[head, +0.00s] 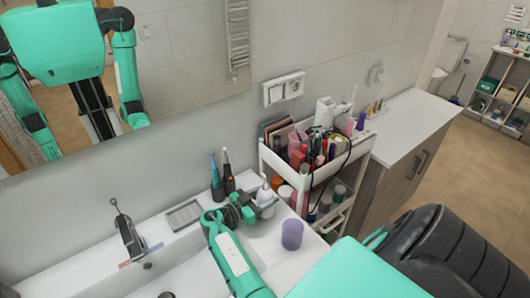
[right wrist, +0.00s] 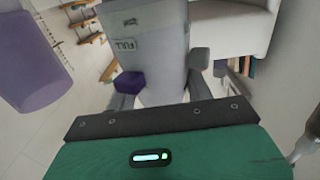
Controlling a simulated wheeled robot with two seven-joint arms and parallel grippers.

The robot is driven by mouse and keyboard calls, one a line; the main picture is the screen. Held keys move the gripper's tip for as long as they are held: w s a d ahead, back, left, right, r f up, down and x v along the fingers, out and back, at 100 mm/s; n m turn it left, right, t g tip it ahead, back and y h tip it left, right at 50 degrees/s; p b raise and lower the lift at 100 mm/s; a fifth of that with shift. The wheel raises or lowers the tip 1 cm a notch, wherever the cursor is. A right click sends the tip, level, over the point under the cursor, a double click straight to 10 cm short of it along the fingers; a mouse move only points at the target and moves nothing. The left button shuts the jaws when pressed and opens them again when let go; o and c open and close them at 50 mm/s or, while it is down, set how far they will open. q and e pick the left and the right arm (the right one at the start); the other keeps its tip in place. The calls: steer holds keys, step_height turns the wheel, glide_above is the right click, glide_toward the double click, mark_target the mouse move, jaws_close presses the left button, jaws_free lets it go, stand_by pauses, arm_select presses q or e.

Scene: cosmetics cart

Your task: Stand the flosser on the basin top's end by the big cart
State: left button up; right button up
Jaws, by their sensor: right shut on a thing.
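The flosser (head: 266,198) is a white-grey bottle with a thin tip, upright on or just above the basin top (head: 262,250), near its back edge. I cannot tell whether its base touches. My right gripper (head: 248,208) is shut on it from the left. The big cart (head: 318,160) stands just right of the basin top's end. My left gripper is not in view.
A purple cup (head: 291,234) stands on the basin top's right end, close to the flosser; it also shows in the right wrist view (right wrist: 32,62). Electric toothbrushes (head: 222,180), a soap tray (head: 184,214) and the faucet (head: 127,236) are to the left. The front right end is partly clear.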

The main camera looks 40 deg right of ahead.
steer(key=shift+r, duration=0.15)
steer(key=shift+f, duration=0.2)
steer(key=o, duration=1)
steer(key=shift+o, duration=0.2)
steer(key=shift+r, duration=0.1)
